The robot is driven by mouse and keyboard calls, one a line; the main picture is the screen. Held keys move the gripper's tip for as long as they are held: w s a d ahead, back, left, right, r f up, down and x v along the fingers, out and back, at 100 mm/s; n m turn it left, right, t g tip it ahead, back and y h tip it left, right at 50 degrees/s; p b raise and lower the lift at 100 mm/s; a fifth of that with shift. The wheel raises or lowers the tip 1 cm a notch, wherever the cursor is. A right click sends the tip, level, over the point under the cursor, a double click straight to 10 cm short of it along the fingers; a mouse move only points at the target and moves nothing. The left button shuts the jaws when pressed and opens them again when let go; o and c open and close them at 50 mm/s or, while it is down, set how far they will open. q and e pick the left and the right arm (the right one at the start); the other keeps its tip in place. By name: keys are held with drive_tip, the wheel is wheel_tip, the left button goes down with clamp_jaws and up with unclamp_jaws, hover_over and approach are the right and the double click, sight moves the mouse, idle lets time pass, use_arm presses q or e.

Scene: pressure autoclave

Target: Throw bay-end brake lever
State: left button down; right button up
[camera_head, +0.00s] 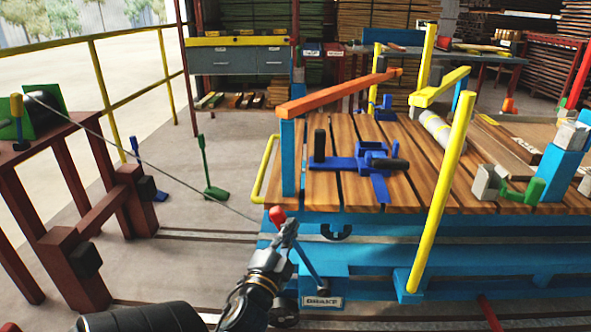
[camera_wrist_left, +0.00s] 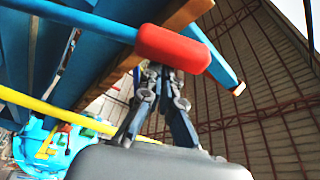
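The brake lever is a blue rod with a red grip (camera_head: 277,214), leaning up and left from a base with a "BRAKE" plate (camera_head: 322,301) on the near side of the blue trolley (camera_head: 400,225). My left gripper (camera_head: 290,228) is at the red grip, just right of and below it. In the left wrist view the red grip (camera_wrist_left: 172,48) crosses in front of the finger ends of my left gripper (camera_wrist_left: 163,72). The fingers are close together and look shut, with the grip across their tips rather than clearly between them. Whether they touch is unclear. My right gripper is not in view.
A thin cable runs from a winch (camera_head: 42,112) on the left stand down to the trolley's near end. A yellow post (camera_head: 442,190) and an orange bar (camera_head: 335,97) rise from the trolley. A green floor lever (camera_head: 206,170) stands on open floor to the left.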

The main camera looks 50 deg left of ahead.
use_arm(q)
drive_tip(key=shift+s+a+f, duration=0.25)
wheel_tip(320, 180, up, 10)
idle(0.6)
idle(0.5)
